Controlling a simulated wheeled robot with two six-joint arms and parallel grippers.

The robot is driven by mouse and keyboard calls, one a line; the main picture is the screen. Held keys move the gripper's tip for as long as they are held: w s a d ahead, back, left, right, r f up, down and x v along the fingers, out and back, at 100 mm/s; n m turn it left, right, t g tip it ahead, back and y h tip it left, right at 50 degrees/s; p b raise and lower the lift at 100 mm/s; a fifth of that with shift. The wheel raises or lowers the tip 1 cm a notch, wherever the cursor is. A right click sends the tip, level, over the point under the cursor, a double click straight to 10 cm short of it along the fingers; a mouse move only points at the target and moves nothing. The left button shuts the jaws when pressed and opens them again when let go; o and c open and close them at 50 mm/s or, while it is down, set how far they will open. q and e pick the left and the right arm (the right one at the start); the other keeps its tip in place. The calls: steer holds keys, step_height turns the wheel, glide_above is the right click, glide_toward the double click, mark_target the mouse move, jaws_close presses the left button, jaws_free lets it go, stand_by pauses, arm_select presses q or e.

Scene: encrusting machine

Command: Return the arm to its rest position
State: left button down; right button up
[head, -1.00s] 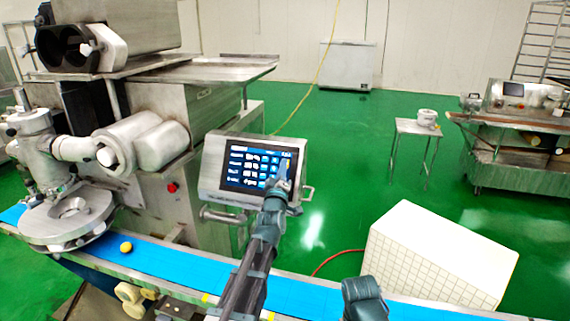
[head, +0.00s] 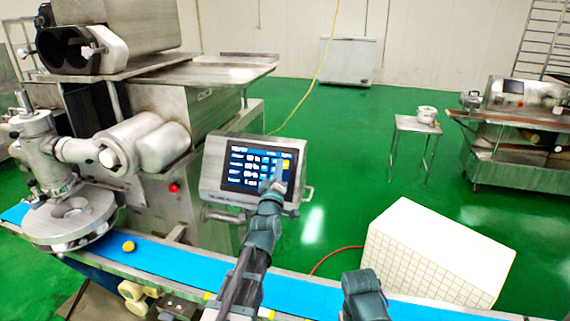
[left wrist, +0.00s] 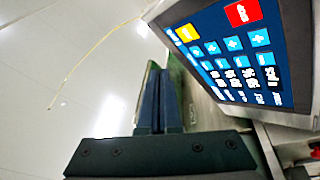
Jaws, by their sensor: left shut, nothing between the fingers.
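My left arm reaches up from the bottom middle of the head view. Its gripper (head: 279,179) is in front of the lower right part of the control panel's lit blue touchscreen (head: 246,166). In the left wrist view the two dark fingers (left wrist: 158,98) lie together with nothing between them. The screen (left wrist: 232,52) is to their right there, with a yellow and a red button near its top; the fingers appear apart from it. A dark link of my right arm shows at the bottom middle right of the head view; its gripper is out of sight.
A blue conveyor belt (head: 180,262) runs below the panel and carries a round yellow-orange ball (head: 128,247). The steel encrusting machine (head: 160,105) stands at left. A white tiled block (head: 435,260) is at right. A small table (head: 417,125) stands on open green floor.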

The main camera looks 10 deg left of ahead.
arm_select(q)
steer(key=s+d+f+m+g+h, duration=0.2)
steer(key=s+d+f+m+g, duration=0.3)
steer(key=d+f, duration=0.4)
steer(key=s+d+f+m+g+h, duration=0.35)
steer(key=s+d+f+g, duration=0.2)
steer(key=f, duration=0.45)
steer(key=s+f+m+g+y, duration=0.1)
steer(key=s+f+m+g, duration=0.1)
steer(key=s, duration=0.5)
steer(key=s+d+f+m+g+y, duration=0.1)
steer(key=s+f+m+g+y, duration=0.1)
steer(key=s+g, duration=0.3)
steer(key=s+d+f+m+g+y, duration=0.1)
steer(key=s+f+m+g, duration=0.2)
steer(key=s, duration=0.8)
steer(key=shift+s+f+m, duration=0.25)
steer(key=shift+f+m, duration=0.1)
steer(key=shift+f, duration=0.3)
steer(key=shift+a, duration=0.1)
